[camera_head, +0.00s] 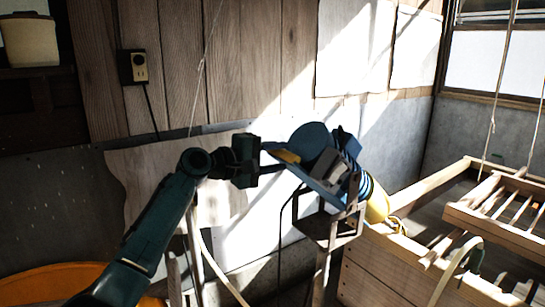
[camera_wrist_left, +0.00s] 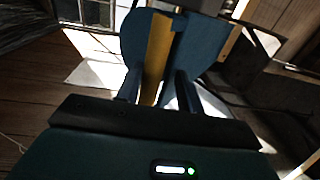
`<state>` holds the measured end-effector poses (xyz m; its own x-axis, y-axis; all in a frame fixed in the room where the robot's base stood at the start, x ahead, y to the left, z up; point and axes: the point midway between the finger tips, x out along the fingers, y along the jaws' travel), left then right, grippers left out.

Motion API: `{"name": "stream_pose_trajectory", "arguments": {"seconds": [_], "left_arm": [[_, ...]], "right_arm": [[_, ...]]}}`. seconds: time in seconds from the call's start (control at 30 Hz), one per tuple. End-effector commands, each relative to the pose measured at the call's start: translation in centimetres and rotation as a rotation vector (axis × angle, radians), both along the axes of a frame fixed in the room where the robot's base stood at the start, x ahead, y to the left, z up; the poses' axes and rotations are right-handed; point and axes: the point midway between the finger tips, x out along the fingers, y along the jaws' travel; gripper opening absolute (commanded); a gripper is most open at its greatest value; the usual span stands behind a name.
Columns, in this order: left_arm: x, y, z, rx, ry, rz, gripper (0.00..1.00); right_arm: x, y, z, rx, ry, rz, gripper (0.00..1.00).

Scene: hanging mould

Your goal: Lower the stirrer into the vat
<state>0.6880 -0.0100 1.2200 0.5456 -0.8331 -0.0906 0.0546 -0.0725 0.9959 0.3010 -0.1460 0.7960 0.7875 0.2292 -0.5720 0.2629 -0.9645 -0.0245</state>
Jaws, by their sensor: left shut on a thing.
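A blue machine (camera_head: 312,142) with round and flat parts, apparently the stirrer, sits tilted on top of a metal stand (camera_head: 323,228) beside the vat. A yellow bar (camera_head: 285,156) sticks out on its left. My left gripper (camera_head: 274,158) is shut on this bar. In the left wrist view the yellow bar (camera_wrist_left: 156,58) runs between my fingers (camera_wrist_left: 157,92), with the blue body (camera_wrist_left: 135,38) behind it. The wooden vat (camera_head: 374,277) stands to the right of the machine. Its near inside is partly hidden by its walls. My right gripper is not in view.
A slatted wooden frame (camera_head: 505,212) hangs on ropes (camera_head: 500,80) over the vat. A pale curved hose (camera_head: 445,275) lies across the vat's near side. A yellow rounded part (camera_head: 376,204) is between stand and vat rim. An orange tub rim (camera_head: 45,280) shows lower left.

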Motion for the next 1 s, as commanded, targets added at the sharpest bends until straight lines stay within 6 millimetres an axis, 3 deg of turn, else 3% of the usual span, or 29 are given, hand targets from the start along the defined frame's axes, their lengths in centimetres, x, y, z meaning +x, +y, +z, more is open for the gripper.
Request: {"name": "stream_pose_trajectory", "arguments": {"seconds": [0.03,0.07,0.1,0.57,0.73,1.0], "left_arm": [[-0.1,-0.5,2.5,-0.041,-0.036,0.006,0.0],[-0.1,-0.5,2.5,-0.041,-0.036,0.006,0.0],[-0.1,-0.5,2.6,-0.042,-0.036,0.006,0.39],[-0.5,0.1,2.4,-0.037,-0.038,0.005,0.39],[-1.8,2.3,2.3,-0.036,-0.038,0.006,0.39],[-5.1,7.9,1.9,-0.026,-0.024,0.009,0.39]], "right_arm": [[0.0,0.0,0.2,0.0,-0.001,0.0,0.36],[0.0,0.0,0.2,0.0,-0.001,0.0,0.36],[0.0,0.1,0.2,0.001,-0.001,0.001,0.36],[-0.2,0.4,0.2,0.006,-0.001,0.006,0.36],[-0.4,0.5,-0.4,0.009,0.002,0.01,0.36],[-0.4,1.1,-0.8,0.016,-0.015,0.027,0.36]]}}
